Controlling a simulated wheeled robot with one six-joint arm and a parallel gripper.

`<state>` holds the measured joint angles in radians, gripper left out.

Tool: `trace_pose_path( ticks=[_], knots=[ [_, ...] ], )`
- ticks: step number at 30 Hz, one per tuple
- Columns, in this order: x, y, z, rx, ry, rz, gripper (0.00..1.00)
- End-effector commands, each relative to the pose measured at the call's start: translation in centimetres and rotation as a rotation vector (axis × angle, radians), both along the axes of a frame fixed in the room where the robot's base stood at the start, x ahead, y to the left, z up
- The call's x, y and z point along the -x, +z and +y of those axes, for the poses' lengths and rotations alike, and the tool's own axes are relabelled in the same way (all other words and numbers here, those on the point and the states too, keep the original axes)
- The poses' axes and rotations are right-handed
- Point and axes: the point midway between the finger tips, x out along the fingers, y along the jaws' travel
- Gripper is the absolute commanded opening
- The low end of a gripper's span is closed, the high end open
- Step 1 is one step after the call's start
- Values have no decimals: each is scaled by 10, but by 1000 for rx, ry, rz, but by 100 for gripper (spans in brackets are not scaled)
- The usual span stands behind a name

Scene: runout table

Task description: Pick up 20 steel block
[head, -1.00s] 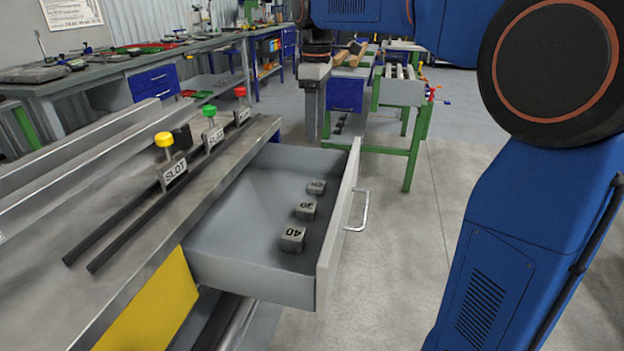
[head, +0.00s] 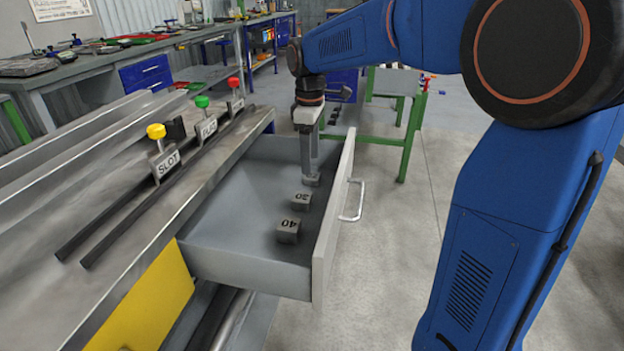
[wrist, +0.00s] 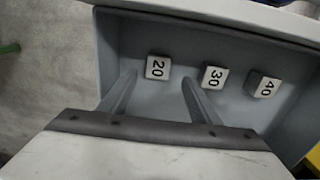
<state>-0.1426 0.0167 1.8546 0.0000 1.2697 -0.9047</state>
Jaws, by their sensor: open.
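The 20 steel block (wrist: 157,67) is a small grey cube with a black "20" on top, lying in the open drawer. In the wrist view it shows just beyond the fingertips, between their lines. My gripper (wrist: 158,75) is open and empty, with its fingers pointing down into the drawer. In the head view my gripper (head: 309,180) is at the far end of the block row, and the 20 block is mostly hidden by it there. I cannot tell the remaining height between the fingertips and the block.
The 30 block (head: 302,202) and 40 block (head: 288,231) lie in the same drawer (head: 225,255), in a row with the 20 block. The drawer front with its handle (head: 356,200) stands close on the right.

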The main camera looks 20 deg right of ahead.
Motion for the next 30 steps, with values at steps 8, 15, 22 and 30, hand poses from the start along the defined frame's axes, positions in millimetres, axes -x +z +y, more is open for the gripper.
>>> trace_pose_path(
  ticks=[8, 15, 22, 30],
  knots=[
    [-1, -35, -6, 0, 0, 4, 57],
    [-2, -50, -6, 0, 0, 1, 57],
    [-2, -50, -6, 0, 0, 0, 50],
    [-2, -50, -6, 0, 0, 0, 3]
  ],
)
